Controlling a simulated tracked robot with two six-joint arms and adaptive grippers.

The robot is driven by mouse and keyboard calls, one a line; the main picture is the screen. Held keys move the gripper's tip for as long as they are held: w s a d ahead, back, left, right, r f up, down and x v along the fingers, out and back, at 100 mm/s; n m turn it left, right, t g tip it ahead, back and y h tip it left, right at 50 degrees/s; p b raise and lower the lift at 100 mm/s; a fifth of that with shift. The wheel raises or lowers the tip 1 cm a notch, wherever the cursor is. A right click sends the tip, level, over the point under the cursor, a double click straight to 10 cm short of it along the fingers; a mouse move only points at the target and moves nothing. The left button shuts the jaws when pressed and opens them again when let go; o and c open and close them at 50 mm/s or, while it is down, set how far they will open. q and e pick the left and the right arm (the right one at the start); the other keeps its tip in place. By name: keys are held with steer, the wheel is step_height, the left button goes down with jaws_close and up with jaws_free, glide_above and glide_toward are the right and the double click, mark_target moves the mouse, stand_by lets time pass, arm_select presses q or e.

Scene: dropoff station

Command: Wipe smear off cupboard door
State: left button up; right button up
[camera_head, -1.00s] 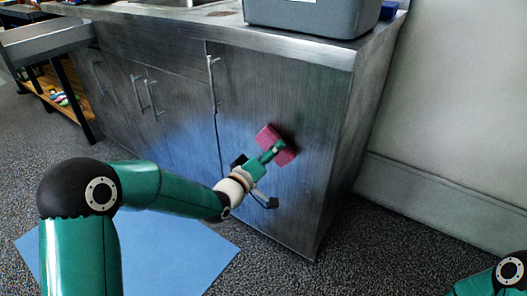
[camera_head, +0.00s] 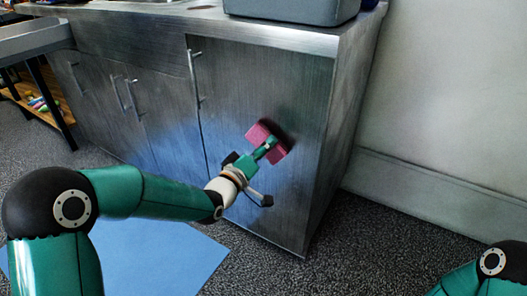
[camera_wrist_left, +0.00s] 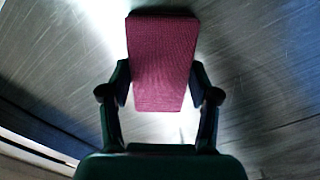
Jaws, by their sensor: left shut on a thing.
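The steel cupboard door (camera_head: 290,80) is the rightmost door of the counter unit, with a vertical bar handle at its left edge. My left gripper (camera_head: 266,146) is in front of the middle of this door, shut on a dark pink cloth or sponge (camera_head: 257,134). The pink thing is at or very near the door; I cannot tell if it touches. In the left wrist view the pink thing (camera_wrist_left: 161,62) stands out between the two dark fingers, with brushed metal behind it. The right gripper is out of view.
A grey bin (camera_head: 290,8) stands on the countertop above the door. A blue mat (camera_head: 150,262) lies on the floor below my left arm. More cupboard doors (camera_head: 100,105) run to the left. A pale wall (camera_head: 440,90) is at right, with free speckled floor before it.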

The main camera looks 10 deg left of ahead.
arm_select(q)
steer(key=shift+w+a+r, duration=0.1)
steer(key=shift+w+a, duration=0.3)
steer(key=shift+a, duration=0.55)
steer(key=shift+w+a, duration=0.4)
steer(key=shift+a, duration=0.6)
steer(key=shift+w+a+r, duration=0.1)
steer(key=shift+w+a, duration=0.3)
steer(key=shift+a, duration=0.55)
steer(key=shift+b+v, duration=0.75)
steer(key=shift+v, duration=2.2)
steer(key=shift+s+d+f, duration=0.15)
steer(key=shift+f, duration=0.05)
steer(key=v, duration=0.2)
steer(key=shift+s, duration=0.4)
